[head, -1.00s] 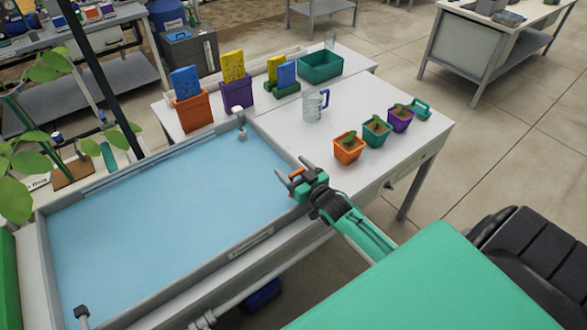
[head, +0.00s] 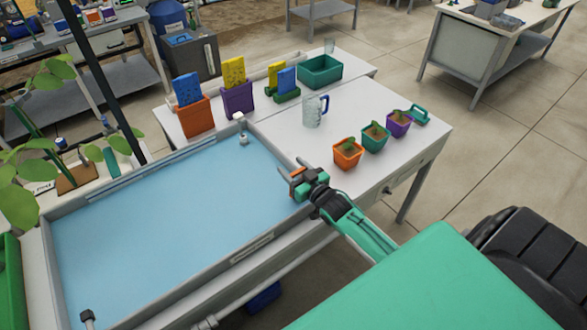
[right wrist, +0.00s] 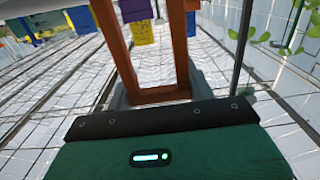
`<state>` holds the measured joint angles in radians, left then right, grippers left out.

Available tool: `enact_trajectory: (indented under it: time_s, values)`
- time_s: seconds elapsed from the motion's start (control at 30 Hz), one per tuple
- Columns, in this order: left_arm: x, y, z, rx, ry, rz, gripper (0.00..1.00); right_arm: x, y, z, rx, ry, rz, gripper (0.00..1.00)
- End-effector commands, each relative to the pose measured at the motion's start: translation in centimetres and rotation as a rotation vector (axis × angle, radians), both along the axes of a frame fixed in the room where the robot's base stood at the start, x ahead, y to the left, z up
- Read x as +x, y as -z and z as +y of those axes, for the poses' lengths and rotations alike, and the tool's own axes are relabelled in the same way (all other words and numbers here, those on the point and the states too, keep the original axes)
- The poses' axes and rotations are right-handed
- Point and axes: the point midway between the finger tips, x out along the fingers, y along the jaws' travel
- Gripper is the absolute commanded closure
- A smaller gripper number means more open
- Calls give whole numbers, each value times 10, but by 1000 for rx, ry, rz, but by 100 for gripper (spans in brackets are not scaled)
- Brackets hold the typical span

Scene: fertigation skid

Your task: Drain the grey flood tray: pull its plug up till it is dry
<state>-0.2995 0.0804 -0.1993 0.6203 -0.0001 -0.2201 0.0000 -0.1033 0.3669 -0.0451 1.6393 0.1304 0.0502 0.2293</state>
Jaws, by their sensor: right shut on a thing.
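The grey flood tray (head: 215,270) fills the left and middle of the head view. Pale blue water (head: 165,225) covers its whole floor. My right gripper (head: 296,178) is over the tray's right end, by the near right corner. Its jaws are shut on an orange bar that looks like the plug handle (head: 297,172). In the right wrist view the orange handle (right wrist: 155,95) shows as a frame with two long sides and a crossbar close to my gripper. The plug's lower end is hidden. My left gripper is out of view.
A white table adjoins the tray. It bears a clear mug (head: 313,112), small plant pots in orange (head: 347,156), green (head: 375,138) and purple (head: 398,123), and a green bin (head: 321,71). A white fitting (head: 242,138) stands at the tray's far corner. Leafy plants stand at the left.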

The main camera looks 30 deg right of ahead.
Motion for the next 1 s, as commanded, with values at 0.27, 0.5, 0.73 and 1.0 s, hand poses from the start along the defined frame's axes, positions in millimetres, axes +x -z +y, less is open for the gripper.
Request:
enact_trajectory:
  time_s: [0.27,0.5,0.73,1.0]
  values:
    - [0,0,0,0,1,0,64,1,-4,-1,1,0,-9,24]
    - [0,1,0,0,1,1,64,-2,-3,0,1,0,-7,24]
    - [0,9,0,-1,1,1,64,-28,0,-2,0,-1,-6,24]
    - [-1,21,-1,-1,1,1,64,-76,0,-6,0,0,-6,24]
